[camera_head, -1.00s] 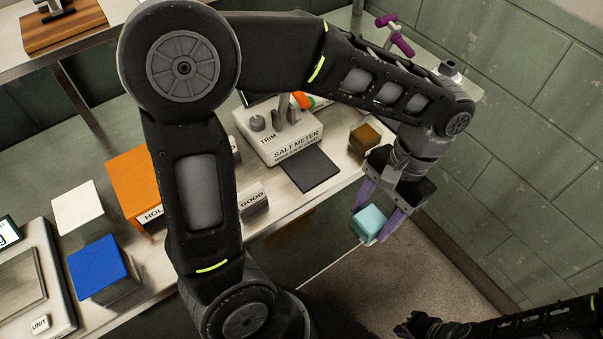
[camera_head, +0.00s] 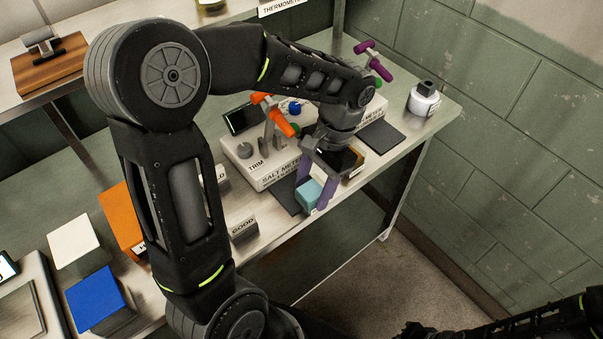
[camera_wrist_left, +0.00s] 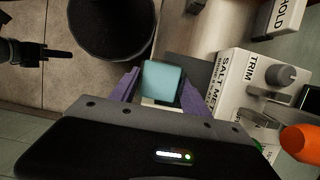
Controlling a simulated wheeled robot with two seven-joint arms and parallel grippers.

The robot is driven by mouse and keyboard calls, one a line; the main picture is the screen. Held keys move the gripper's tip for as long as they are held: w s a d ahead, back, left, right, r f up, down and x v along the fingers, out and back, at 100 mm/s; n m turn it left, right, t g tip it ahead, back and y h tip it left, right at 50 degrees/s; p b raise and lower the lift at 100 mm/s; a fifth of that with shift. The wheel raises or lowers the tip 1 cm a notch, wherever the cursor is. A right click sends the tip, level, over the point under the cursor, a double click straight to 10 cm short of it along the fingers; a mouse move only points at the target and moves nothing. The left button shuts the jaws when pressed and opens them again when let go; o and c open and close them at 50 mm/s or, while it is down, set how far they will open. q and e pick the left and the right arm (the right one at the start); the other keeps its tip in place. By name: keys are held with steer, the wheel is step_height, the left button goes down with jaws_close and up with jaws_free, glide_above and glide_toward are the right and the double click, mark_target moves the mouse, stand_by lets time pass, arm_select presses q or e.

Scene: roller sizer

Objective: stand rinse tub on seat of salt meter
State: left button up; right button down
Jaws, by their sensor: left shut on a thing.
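The teal block-shaped tub (camera_head: 309,193), taken as the rinse tub, is between the purple fingers of my left gripper (camera_head: 312,197), which is shut on it. In the left wrist view the tub (camera_wrist_left: 162,82) sits between both fingers. The salt meter (camera_head: 258,176) is a pale box with a label and a TRIM knob. Its seat, a dark flat pad (camera_head: 284,194), lies in front and is partly hidden by the gripper and tub. The tub appears over or beside the pad's right part; contact cannot be told. My right arm (camera_head: 500,323) shows at bottom right, its gripper unclear.
An orange-handled lever (camera_head: 274,112) rises at the salt meter close to my left wrist. A GOOD block (camera_head: 243,227) stands left of the pad. A second dark pad (camera_head: 380,136) and a white bottle (camera_head: 424,100) are to the right. The bench's front edge is near.

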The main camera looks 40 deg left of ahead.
mark_target(302, 180)
arm_select(q)
steer(key=a, duration=0.2)
steer(key=w+a+p, duration=0.1)
steer(key=a, duration=0.1)
steer(key=shift+r, duration=0.1)
steer(key=shift+d+f+p, duration=0.1)
steer(key=shift+f+p, duration=0.15)
steer(key=shift+p, duration=0.2)
steer(key=shift+f, duration=0.3)
steer(key=o, duration=1.5)
steer(key=shift+d, duration=0.1)
